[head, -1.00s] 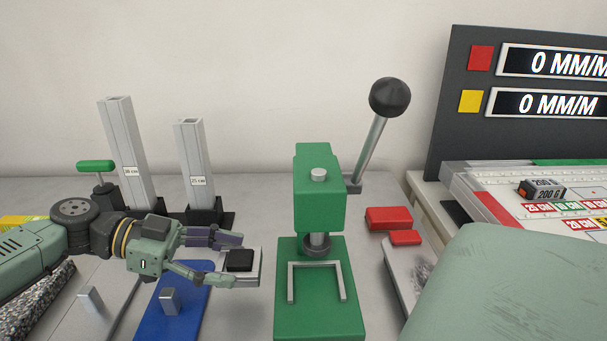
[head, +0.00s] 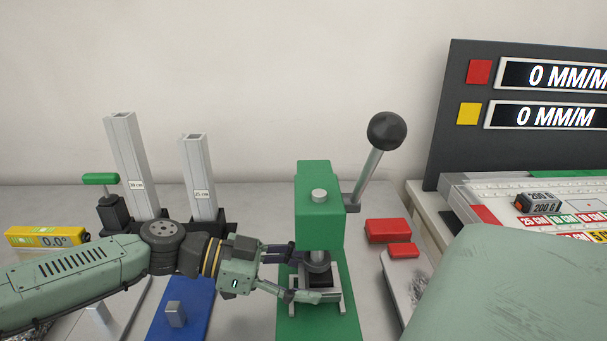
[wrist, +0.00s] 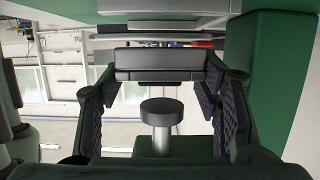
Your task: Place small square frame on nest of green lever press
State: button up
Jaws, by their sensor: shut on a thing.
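The small square frame (head: 316,303) is a pale piece with a black block (head: 322,280) on it. My gripper (head: 305,278) is shut on it in the head view, one finger on each side. It is at the green lever press (head: 320,210), under the ram and over the silver U-shaped nest (head: 340,307) on the green base. I cannot tell whether the frame touches the nest. In the wrist view the black block (wrist: 157,60) is between the fingers, with the ram's round pad (wrist: 160,108) close by.
The press lever with a black knob (head: 387,131) rises to the right. Red blocks (head: 387,230) lie right of the press. Two grey posts (head: 135,165) and a blue plate (head: 186,310) stand left. A yellow level (head: 45,238) lies far left.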

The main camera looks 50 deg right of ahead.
jog(key=shift+f, duration=0.35)
jog(key=shift+f+b, duration=0.3)
jog(key=shift+f, duration=0.3)
jog(key=o, duration=1.4)
